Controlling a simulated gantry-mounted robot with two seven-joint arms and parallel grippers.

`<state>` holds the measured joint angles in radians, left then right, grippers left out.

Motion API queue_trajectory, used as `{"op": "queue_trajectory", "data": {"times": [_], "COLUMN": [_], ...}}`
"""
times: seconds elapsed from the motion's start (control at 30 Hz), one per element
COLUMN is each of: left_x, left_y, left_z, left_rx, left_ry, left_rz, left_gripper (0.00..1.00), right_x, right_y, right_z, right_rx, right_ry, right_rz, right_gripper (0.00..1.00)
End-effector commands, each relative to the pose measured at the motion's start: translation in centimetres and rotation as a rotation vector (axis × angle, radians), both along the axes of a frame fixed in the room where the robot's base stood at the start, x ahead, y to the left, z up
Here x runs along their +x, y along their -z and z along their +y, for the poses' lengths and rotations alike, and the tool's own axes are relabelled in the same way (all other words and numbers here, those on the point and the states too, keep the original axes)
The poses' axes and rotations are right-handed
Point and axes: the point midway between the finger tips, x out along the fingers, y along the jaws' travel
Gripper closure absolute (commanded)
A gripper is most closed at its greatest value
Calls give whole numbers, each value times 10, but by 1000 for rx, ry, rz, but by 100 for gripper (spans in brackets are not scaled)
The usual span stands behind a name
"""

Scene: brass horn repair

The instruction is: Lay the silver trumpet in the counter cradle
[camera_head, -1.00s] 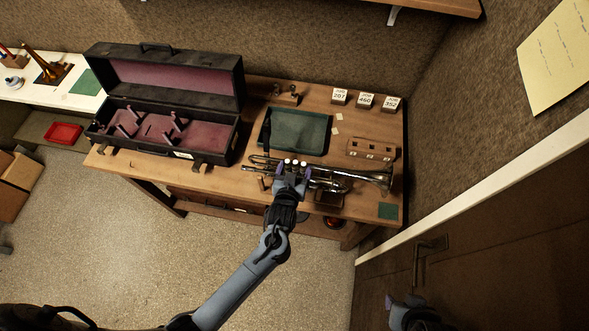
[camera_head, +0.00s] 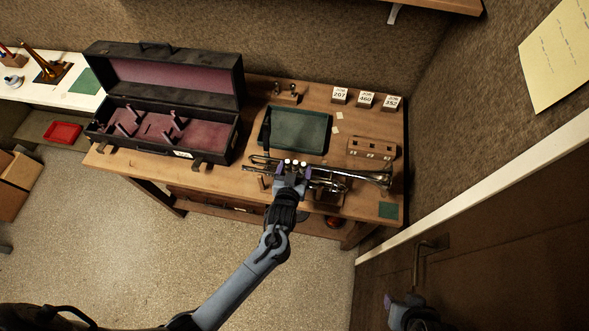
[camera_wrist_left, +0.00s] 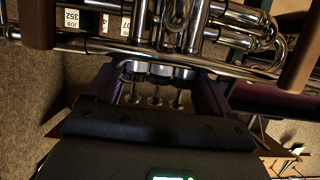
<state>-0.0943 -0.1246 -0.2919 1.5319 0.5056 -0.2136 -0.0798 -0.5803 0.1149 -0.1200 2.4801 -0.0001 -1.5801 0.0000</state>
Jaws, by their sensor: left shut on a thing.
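The silver trumpet (camera_head: 358,176) lies level along the front of the wooden bench, its bell to the right. My left gripper (camera_head: 291,176) is shut on it around the valve section. In the left wrist view the trumpet's tubes (camera_wrist_left: 120,48) cross just beyond the fingers (camera_wrist_left: 160,88). Brown posts (camera_wrist_left: 298,65) stand close to the trumpet at either side there; I cannot tell whether it touches them. My right gripper (camera_head: 390,300) shows only partly at the lower right, away from the trumpet, and its opening is unclear. I cannot identify the counter cradle with certainty.
An open black case (camera_head: 213,154) with a plum lining fills the bench's left. A green tray (camera_head: 296,131), a wooden block (camera_head: 371,148) and numbered cards (camera_head: 366,100) stand behind the trumpet. A white counter (camera_head: 62,98) at far left carries a brass-coloured stand (camera_head: 46,68) and green mat (camera_head: 87,81).

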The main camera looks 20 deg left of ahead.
Motion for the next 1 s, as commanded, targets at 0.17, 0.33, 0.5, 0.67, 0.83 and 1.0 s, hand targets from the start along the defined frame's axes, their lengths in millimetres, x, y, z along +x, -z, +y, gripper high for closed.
{"op": "queue_trajectory", "data": {"times": [0.17,0.33,0.5,0.67,0.83,1.0], "left_x": [2,1,-1,-9,-31,-58], "left_y": [-1,0,4,1,-8,-19], "left_z": [0,0,0,-2,-6,-11], "left_rx": [-2,-1,1,-1,-2,-2], "left_ry": [0,0,1,1,-1,-1], "left_rz": [-7,-5,5,3,2,0], "left_gripper": [17,0,0,0,0,0], "right_x": [0,0,0,0,0,0], "right_y": [1,1,2,2,4,6], "right_z": [0,-1,-2,-2,-2,-2], "right_rx": [0,-3,-8,-9,-9,-7], "right_ry": [0,-2,-6,-6,-5,-5], "right_rz": [0,1,0,0,0,0], "right_gripper": [55,55,55,55,55,55]}}
